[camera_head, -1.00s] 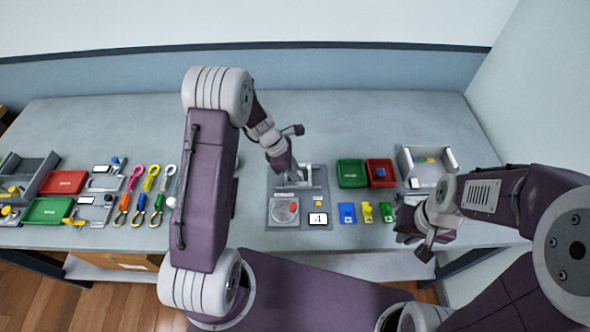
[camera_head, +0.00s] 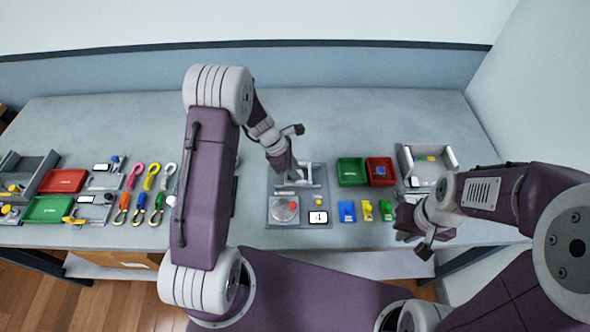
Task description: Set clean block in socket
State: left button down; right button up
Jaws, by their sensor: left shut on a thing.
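My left gripper (camera_head: 292,174) is over the back part of a grey fixture (camera_head: 309,182), at its upright metal frame. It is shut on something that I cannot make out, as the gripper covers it. The fixture's front half carries a round silver plate (camera_head: 283,210), a red knob, a yellow knob (camera_head: 318,201) and a small white display (camera_head: 318,217). I cannot make out a clean block or a socket for certain. My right gripper (camera_head: 425,248) is near the table's front edge at right, and its finger opening is too small to tell.
A green tray (camera_head: 351,184) and a red tray (camera_head: 390,182) holding a blue block (camera_head: 380,171) stand right of the fixture. Blue, yellow and green pieces lie before them. Several coloured clips, trays and fixtures fill the left side. The table's back is clear.

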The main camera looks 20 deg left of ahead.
pick_arm(q)
jog(key=shift+f, duration=0.15)
jog(key=c, duration=1.1)
grip_release()
jog(key=shift+c, duration=0.8)
jog(key=shift+o, duration=0.8)
notch_tip(320, 180, up, 6)
jog(key=p, duration=0.6)
jog(key=shift+r, duration=0.2)
jog(key=shift+f, duration=0.2)
jog(key=shift+r, duration=0.1)
jog(key=c, duration=0.5)
notch_tip(320, 180, up, 6)
jog(key=p, duration=0.6)
jog(key=shift+r, duration=0.15)
jog(key=c, duration=0.4)
jog(key=shift+f+b, duration=0.2)
jog(key=shift+b, duration=0.1)
jog(key=shift+c, duration=0.2)
